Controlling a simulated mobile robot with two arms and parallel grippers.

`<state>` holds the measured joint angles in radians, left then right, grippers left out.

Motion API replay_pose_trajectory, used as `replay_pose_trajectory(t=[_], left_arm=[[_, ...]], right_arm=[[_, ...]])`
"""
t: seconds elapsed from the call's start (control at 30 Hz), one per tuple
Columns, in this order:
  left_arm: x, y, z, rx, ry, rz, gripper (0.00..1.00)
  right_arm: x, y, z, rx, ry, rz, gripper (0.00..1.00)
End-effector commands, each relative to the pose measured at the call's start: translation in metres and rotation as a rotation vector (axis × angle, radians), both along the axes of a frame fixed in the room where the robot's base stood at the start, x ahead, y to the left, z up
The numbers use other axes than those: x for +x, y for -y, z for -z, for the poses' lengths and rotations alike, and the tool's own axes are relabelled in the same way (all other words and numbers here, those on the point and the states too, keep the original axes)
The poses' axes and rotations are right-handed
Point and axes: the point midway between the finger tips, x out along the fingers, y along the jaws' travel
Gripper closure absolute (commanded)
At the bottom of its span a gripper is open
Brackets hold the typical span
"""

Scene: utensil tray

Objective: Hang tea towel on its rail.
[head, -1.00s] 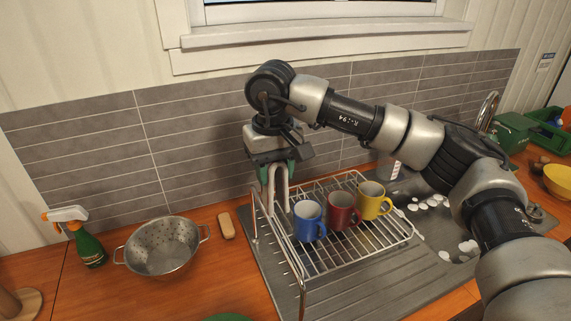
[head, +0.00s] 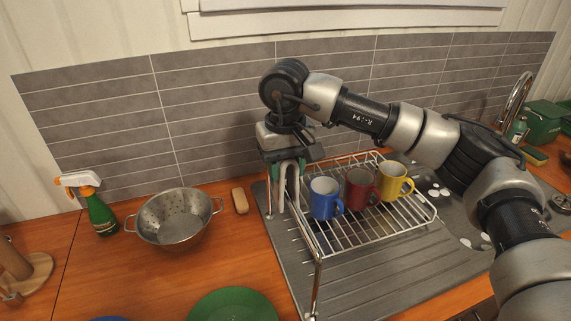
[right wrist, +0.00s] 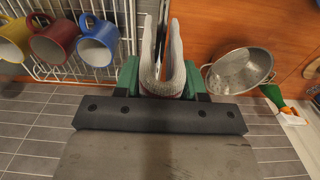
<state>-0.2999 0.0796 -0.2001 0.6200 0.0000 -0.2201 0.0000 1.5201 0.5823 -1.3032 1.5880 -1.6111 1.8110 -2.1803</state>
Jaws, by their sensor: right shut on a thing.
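My right gripper (head: 288,166) points down over the left end of the dish rack and is shut on the tea towel (head: 283,195). The towel is pale grey-white and folded over, with two flaps hanging from the jaws. The towel (right wrist: 174,80) shows as a U in the right wrist view, between the green fingers of the gripper (right wrist: 162,78). A thin metal rail (head: 318,268) stands along the rack's left side. In the right wrist view the rail (right wrist: 161,35) shows between the two flaps; I cannot tell if cloth touches it. My left gripper is not in view.
The dish rack (head: 385,228) holds a blue mug (head: 324,203), a red mug (head: 358,190) and a yellow mug (head: 392,188), close to the towel. A colander (head: 172,230), sponge-like block (head: 240,201), spray bottle (head: 101,215) and green plate (head: 235,305) are left. The tiled wall is behind.

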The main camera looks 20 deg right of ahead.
Motion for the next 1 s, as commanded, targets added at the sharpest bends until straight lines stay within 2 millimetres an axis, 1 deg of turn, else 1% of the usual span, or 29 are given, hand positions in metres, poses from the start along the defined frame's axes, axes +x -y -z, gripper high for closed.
replay_pose_trajectory(t=[0.03, 0.6, 0.8, 1.0], left_arm=[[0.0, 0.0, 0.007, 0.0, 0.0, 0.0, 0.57], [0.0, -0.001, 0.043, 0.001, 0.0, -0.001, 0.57], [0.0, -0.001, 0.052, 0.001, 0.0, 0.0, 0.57], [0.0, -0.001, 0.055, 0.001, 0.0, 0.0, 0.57]], right_arm=[[0.0, 0.0, 0.008, 0.0, 0.0, 0.0, 0.83], [0.0, 0.0, 0.053, 0.0, 0.0, 0.0, 0.83], [0.0, 0.0, 0.064, 0.0, 0.0, 0.0, 0.83], [0.0, 0.0, 0.068, 0.0, 0.001, 0.0, 0.83]])
